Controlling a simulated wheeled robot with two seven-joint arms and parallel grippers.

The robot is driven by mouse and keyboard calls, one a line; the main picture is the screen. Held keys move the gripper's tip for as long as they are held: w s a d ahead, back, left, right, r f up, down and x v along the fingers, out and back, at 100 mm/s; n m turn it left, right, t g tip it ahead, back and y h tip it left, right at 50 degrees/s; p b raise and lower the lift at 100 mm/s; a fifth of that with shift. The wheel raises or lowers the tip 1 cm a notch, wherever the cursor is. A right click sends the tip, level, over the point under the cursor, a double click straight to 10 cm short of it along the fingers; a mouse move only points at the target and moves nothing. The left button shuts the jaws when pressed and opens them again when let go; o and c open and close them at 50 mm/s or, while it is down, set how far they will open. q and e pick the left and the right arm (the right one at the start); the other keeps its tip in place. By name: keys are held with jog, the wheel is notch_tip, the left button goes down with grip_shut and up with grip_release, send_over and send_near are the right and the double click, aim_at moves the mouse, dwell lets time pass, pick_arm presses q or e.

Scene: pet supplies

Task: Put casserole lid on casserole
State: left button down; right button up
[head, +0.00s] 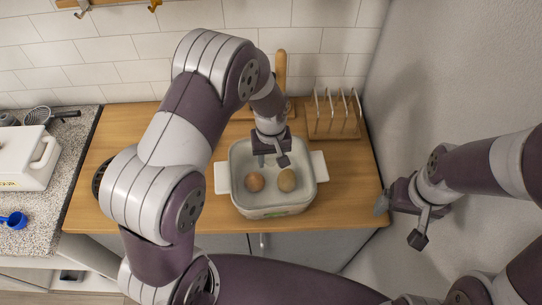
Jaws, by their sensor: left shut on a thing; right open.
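The white casserole (278,212) stands on the wooden counter, with a handle on its left and right sides. Two round brownish things, one on the left (254,181) and one on the right (287,180), show inside its outline. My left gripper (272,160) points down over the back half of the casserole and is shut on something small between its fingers. This seems to be the casserole lid, see-through, but its outline is hard to make out. I cannot tell whether it touches the rim. My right gripper (401,222) is open and empty, off the counter's right edge.
A wooden rack (332,130) stands behind the casserole to the right, near the tiled wall. A wooden handle (281,70) rises behind my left gripper. A white lidded box (22,165) and a blue scoop (14,220) are on the speckled counter at left. The grey wall bounds the right.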

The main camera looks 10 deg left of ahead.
pick_arm(q)
jog(key=shift+c, duration=2.4)
grip_release()
notch_tip(320, 180, up, 13)
jog(key=b, duration=0.3)
jog(key=shift+f, duration=0.1)
